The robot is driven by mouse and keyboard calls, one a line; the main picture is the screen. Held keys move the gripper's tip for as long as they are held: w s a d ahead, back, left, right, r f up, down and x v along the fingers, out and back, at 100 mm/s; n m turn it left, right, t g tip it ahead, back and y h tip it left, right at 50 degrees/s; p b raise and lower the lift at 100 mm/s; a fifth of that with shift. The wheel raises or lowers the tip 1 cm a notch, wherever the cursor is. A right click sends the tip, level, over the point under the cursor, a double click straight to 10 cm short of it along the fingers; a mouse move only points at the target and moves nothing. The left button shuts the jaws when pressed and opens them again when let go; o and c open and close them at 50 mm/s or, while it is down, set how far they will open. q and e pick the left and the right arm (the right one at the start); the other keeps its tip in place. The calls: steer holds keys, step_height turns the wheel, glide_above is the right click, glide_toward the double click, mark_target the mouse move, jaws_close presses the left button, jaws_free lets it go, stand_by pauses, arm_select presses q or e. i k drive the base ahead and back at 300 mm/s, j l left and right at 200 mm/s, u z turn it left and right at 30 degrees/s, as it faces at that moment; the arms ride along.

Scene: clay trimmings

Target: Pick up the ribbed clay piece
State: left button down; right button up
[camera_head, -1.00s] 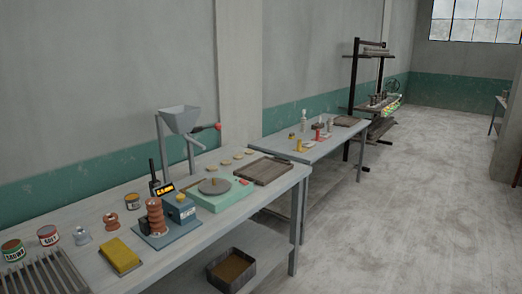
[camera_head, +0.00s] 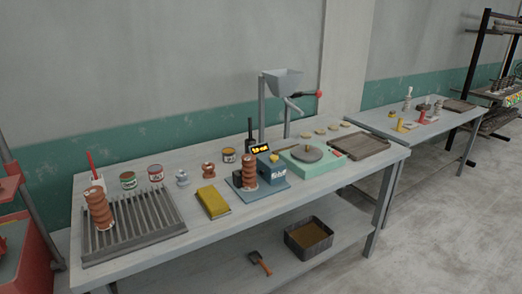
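A tall brown ribbed clay piece (camera_head: 98,209) stands upright on the dark slatted rack (camera_head: 150,232) at the left end of the near table. A similar brown ribbed piece (camera_head: 249,172) stands upright on the base of a blue device (camera_head: 271,166) near the table's middle. A smaller brown ribbed piece (camera_head: 208,171) stands behind the yellow block (camera_head: 213,202). I cannot tell which of these the task names. Neither of my grippers is in view.
The near table (camera_head: 330,178) also holds tins (camera_head: 128,180), a green turntable unit (camera_head: 312,157), a grey hopper (camera_head: 281,81) and a wooden tray (camera_head: 358,146). A scoop (camera_head: 259,263) and a bin (camera_head: 309,238) are on the lower shelf. A red structure (camera_head: 12,225) stands at far left.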

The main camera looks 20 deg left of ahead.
mark_target(249, 178)
steer(key=i+u, duration=0.1)
steer(key=i, duration=0.8)
